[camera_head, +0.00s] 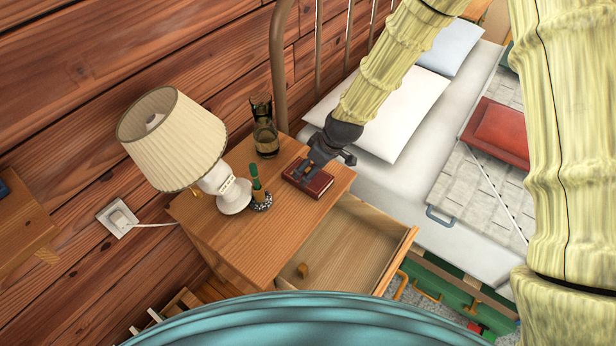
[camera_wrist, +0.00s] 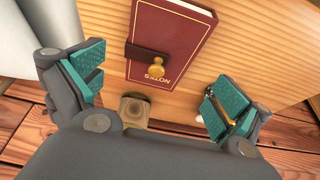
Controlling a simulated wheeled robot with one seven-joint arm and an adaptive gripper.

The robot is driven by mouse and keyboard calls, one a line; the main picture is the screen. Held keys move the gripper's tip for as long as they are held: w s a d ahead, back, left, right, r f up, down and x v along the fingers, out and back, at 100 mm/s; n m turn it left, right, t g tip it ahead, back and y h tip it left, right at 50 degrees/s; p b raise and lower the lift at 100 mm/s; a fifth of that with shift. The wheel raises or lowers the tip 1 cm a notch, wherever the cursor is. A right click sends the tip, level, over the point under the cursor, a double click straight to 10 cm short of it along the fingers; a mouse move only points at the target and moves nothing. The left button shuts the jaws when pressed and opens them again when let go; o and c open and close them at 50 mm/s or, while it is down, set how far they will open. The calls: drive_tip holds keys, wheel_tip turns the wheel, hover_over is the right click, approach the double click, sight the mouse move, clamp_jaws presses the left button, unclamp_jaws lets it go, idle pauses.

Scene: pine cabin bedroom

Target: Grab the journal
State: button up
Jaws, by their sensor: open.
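The journal (camera_head: 319,184) is a small dark red book lying flat on the wooden nightstand (camera_head: 225,240), near its right edge. In the wrist view the journal (camera_wrist: 165,32) shows a dark strap with a brass clasp and gold lettering. My gripper (camera_head: 303,172) is just above the journal and hides part of it. In the wrist view my gripper (camera_wrist: 150,95) is open, with teal finger pads on either side of the journal's near end. Nothing is between the pads. I cannot tell whether a finger touches the journal.
A lamp (camera_head: 175,140), a glass carafe (camera_head: 264,130) and a small green-handled item (camera_head: 258,190) stand on the nightstand left of the journal. The nightstand's drawer (camera_head: 350,250) is pulled open. The bed (camera_head: 400,185) lies to the right.

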drive_tip(key=shift+d+p+x, duration=0.2)
drive_tip(key=shift+p+x, duration=0.2)
drive_tip(key=shift+x, duration=2.1)
drive_tip(key=shift+w, duration=0.1)
drive_tip(key=c, duration=1.2)
drive_tip(key=shift+c, duration=0.2)
